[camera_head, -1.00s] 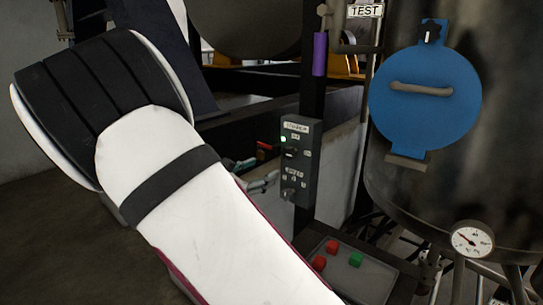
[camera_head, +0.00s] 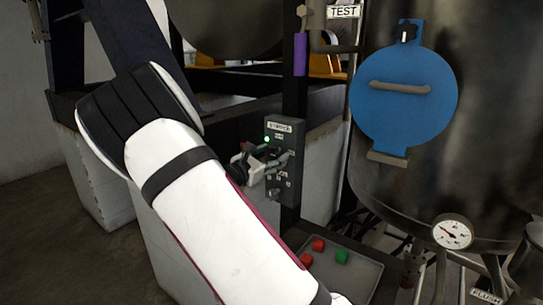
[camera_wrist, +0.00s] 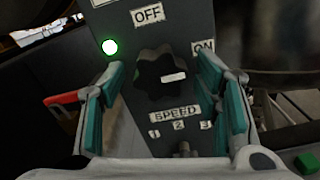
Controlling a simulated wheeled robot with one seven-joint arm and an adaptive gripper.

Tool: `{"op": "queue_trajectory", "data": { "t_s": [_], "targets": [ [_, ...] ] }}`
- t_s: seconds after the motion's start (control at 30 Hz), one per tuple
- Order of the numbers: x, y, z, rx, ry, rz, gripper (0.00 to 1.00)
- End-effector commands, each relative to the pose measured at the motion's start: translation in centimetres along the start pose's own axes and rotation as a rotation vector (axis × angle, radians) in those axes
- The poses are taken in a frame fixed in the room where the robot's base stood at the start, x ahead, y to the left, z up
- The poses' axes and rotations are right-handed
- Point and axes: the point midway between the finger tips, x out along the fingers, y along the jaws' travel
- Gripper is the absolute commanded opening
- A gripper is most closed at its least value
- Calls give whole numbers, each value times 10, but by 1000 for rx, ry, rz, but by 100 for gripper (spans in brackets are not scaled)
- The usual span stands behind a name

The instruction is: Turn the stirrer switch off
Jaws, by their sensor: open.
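The stirrer switch box (camera_head: 284,185) is a dark upright panel on a post, with a "STIRRER" label. In the wrist view its black knob (camera_wrist: 155,72) has a white mark on the right side, toward the "ON" label (camera_wrist: 203,47). The "OFF" label (camera_wrist: 148,14) is above the knob. A green lamp (camera_wrist: 110,47) is lit at the upper left. My gripper (camera_wrist: 162,85) is open, with a teal-padded finger on each side of the knob. Contact with it cannot be told. In the head view my gripper (camera_head: 276,160) is in front of the box.
Below the knob is a "SPEED" label (camera_wrist: 174,113) with a small toggle. A tray (camera_head: 352,283) with red and green cubes lies beneath the box. A large dark tank with a blue hatch (camera_head: 402,100) and a gauge (camera_head: 453,232) stands at right.

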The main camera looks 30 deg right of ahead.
Motion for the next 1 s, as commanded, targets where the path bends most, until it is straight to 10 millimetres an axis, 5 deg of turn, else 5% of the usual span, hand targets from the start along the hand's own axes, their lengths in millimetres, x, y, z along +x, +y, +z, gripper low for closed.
{"op": "queue_trajectory", "data": {
  "t_s": [0.33,0.53,1.0],
  "targets": [
    [3,0,0,0,0,0,55],
    [3,0,0,0,0,0,9],
    [3,-2,1,-85,-1,-2,8]
  ]
}}
